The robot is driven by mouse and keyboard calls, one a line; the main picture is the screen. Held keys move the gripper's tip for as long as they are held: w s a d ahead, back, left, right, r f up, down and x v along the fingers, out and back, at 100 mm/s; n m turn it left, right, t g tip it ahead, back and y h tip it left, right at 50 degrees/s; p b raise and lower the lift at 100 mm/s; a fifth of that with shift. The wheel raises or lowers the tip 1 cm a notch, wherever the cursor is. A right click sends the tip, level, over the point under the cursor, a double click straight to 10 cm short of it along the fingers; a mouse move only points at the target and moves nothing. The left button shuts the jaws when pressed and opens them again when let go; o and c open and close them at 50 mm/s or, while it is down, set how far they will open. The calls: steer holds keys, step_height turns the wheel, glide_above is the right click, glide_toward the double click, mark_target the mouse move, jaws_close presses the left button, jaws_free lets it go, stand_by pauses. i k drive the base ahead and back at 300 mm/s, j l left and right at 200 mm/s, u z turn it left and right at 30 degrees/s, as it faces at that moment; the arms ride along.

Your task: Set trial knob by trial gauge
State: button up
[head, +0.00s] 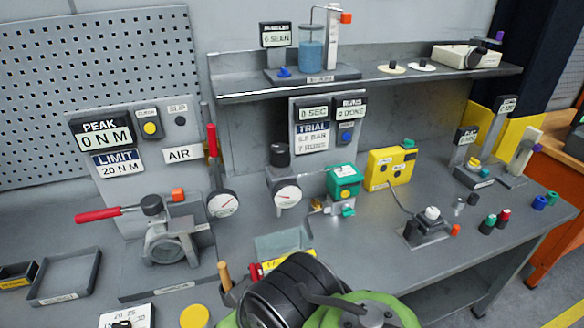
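The trial panel (313,141) stands at the back middle and reads "TRIAL 6.8 BAR 7 RUNS". Below and left of it, a black knob (279,154) sits on top of a grey regulator body. A round white gauge (287,195) with a red needle faces me on that body; its scale is too small to read. I take this pair as the trial knob and gauge, as their own labels are not readable. Nothing touches the knob. My black and green arm (290,290) fills the bottom middle; its fingers do not show.
A second gauge (223,203) with a red lever stands left of the regulator. A green box (343,181) and a yellow box (391,168) stand to its right. A shelf (400,82) overhangs the back.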

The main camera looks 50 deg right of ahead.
mark_target(280, 152)
steer(key=z, duration=1.25)
